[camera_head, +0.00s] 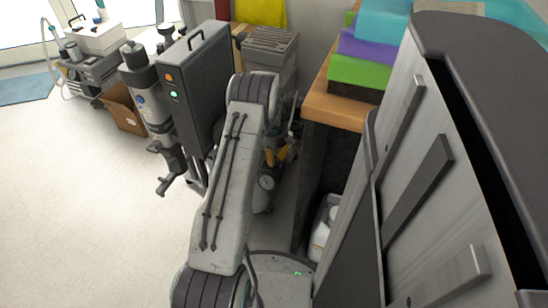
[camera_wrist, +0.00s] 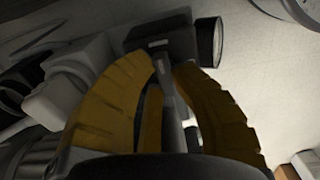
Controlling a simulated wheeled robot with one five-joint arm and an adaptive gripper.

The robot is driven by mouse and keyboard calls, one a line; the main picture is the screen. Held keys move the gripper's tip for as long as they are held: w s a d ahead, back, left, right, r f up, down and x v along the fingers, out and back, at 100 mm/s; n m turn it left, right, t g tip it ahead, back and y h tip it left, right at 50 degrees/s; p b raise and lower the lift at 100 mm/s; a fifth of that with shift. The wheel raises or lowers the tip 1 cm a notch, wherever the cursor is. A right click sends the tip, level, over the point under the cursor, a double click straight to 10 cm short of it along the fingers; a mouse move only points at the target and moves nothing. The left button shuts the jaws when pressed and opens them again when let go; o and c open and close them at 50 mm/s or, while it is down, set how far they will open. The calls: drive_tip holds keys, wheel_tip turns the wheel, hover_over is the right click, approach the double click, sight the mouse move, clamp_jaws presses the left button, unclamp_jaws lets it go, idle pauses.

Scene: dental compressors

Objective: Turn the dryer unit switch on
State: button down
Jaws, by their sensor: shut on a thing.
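The tall dark grey finned unit (camera_head: 192,92), with one orange and one green light on its narrow face, stands left of my arm in the head view; it looks like the dryer unit. My gripper (camera_head: 280,156) is low behind my arm, beside a compressor with a round gauge (camera_head: 266,182). In the wrist view, the yellow fingers of my gripper (camera_wrist: 168,68) are closed around a narrow grey part (camera_wrist: 166,76) below a dark block (camera_wrist: 160,31). A round gauge (camera_wrist: 207,42) sits beside that block. I cannot tell whether the held part is the switch.
A wooden-topped counter (camera_head: 338,112) with coloured boxes (camera_head: 358,72) stands close on the right. A grey cylinder (camera_head: 147,92) stands left of the finned unit. A cardboard box (camera_head: 122,108) lies farther left. The floor at front left is clear.

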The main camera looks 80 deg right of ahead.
drive_tip(key=shift+f, duration=0.1)
drive_tip(key=c, duration=1.1)
unclamp_jaws()
drive_tip(key=shift+o, duration=0.2)
drive_tip(key=shift+r, duration=0.2)
wheel_tip(320, 180, up, 12)
drive_tip(key=shift+f, duration=0.15)
